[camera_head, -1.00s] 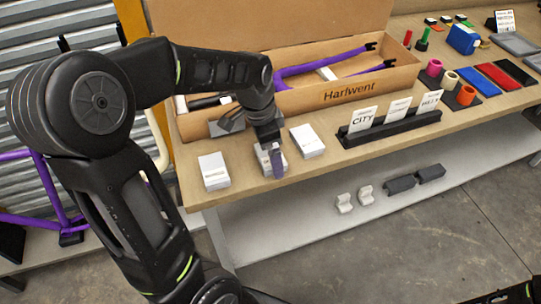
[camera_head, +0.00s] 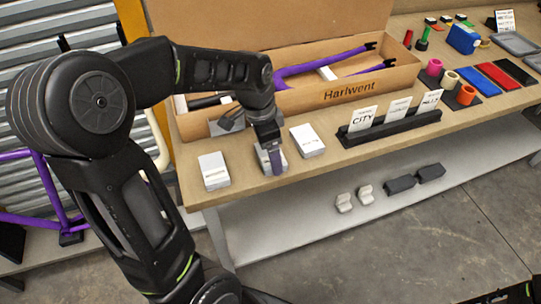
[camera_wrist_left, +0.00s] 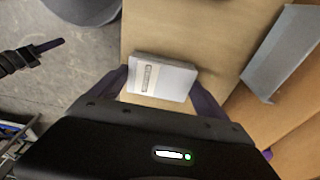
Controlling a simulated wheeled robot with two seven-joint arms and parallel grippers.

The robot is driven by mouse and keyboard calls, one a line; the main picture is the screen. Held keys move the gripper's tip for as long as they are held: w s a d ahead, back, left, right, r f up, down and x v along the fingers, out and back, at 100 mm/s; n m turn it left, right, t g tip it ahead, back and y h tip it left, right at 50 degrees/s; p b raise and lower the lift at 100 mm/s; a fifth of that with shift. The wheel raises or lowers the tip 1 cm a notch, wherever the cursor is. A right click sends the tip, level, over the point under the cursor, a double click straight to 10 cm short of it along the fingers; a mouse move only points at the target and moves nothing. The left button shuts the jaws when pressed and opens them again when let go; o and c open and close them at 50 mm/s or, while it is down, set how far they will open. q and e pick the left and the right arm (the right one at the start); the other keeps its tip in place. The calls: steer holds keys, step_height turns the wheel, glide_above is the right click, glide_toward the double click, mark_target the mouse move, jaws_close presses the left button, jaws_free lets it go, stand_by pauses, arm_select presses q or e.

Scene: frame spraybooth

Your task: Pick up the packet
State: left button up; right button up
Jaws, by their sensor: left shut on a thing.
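Three white packets lie in a row along the front of the wooden table. My left gripper (camera_head: 272,163) points down at the middle packet (camera_head: 263,154) and is shut on it, hiding much of it in the head view. In the left wrist view this packet (camera_wrist_left: 163,77) sits between the two purple fingers of the left gripper (camera_wrist_left: 161,88), one finger at each side. I cannot tell if it is clear of the table. A dark part with a purple tip at the left of the wrist view looks like my right gripper (camera_wrist_left: 45,46); its opening cannot be made out.
One white packet (camera_head: 213,171) lies to the left and another (camera_head: 307,140) to the right, both close. Behind stands an open cardboard box (camera_head: 320,101) with purple frame parts. A black card holder (camera_head: 390,128) stands further right. A lower shelf (camera_head: 300,220) holds small blocks.

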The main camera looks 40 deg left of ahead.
arm_select(q)
steer(key=c, duration=0.3)
steer(key=shift+c, duration=0.2)
step_height(320, 180, up, 10)
stand_by(0.4)
stand_by(0.7)
